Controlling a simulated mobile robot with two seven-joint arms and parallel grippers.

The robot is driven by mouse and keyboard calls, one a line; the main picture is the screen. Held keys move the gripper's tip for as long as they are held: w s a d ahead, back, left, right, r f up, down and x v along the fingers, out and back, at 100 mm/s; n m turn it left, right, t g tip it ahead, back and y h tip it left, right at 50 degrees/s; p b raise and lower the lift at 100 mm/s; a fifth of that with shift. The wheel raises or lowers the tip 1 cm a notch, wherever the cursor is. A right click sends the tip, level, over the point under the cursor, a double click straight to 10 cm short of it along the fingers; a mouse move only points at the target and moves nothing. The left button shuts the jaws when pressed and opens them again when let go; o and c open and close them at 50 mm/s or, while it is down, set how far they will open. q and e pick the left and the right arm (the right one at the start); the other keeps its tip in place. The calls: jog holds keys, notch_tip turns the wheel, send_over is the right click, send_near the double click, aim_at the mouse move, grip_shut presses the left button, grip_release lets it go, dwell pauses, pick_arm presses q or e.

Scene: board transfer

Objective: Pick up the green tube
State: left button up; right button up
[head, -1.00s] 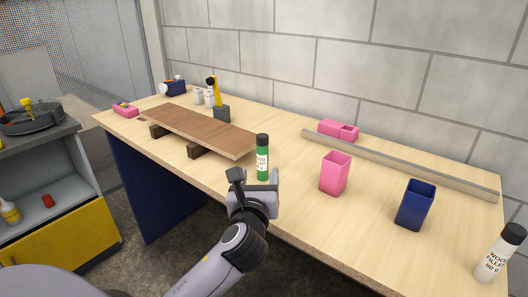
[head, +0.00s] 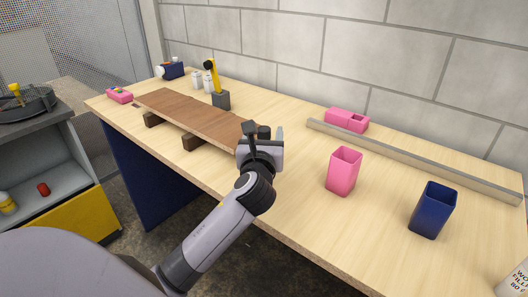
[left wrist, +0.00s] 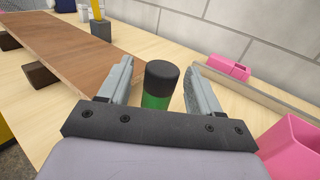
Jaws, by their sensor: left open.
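The green tube with a black cap (left wrist: 162,74) stands upright on the table in the left wrist view. It shows between the two open fingers of my left gripper (left wrist: 160,88), with a gap on either side. In the head view my left gripper (head: 265,138) hides nearly all of the tube; only its dark cap (head: 264,131) shows between the fingers. My right gripper is not in view.
A brown board (head: 188,117) rests on dark blocks just left of the tube. A pink cup (head: 343,172) and a navy cup (head: 433,211) stand to the right. A long metal bar (head: 420,162) and a pink box (head: 346,119) lie behind. A white container (head: 516,281) is partly cut off at lower right.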

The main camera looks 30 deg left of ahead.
pick_arm(q)
jog(key=shift+x, duration=1)
jog(key=c, duration=1.1)
notch_tip(320, 180, up, 20)
jog(key=p, duration=0.3)
jog(key=shift+p, duration=0.35)
